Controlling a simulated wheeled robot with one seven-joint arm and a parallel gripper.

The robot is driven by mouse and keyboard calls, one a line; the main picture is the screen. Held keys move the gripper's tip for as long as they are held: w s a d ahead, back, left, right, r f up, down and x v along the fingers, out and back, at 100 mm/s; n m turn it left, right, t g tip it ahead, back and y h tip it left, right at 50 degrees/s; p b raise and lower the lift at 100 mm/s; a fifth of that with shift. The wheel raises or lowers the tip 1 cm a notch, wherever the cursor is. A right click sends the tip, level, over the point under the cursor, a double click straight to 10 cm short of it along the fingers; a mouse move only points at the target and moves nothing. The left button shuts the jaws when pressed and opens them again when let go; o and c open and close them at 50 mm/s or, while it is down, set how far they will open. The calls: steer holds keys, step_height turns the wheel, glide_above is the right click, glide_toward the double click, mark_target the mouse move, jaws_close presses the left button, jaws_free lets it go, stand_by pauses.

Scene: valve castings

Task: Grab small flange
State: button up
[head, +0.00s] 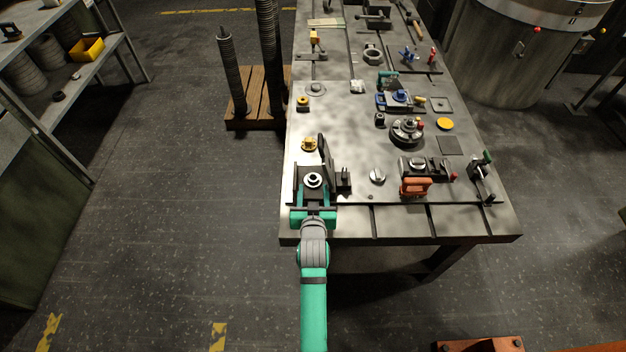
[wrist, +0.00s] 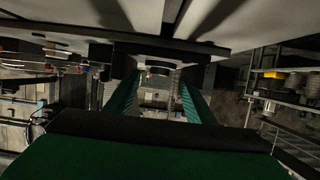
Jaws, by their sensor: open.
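A small round flange-like part (head: 313,180) with a pale rim and dark centre sits on a dark block at the near left corner of the table. I take it for the small flange. In the wrist view a short dark round part (wrist: 160,69) shows between the far ends of my fingers. My gripper (head: 313,194) is low over the near table edge and points at the part. Its green fingers (wrist: 160,90) are apart, one on each side of the part. I cannot tell whether they touch it. The part's underside is hidden.
A dark upright plate (head: 325,158) and a small black block (head: 344,179) stand close on the right. A yellow fitting (head: 309,144) lies behind. A silver knob (head: 377,176) and an orange tool (head: 415,187) stand further right.

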mark_target(313, 182)
steer(key=shift+x, duration=2.7)
steer(key=shift+r, duration=0.15)
steer(key=c, duration=0.9)
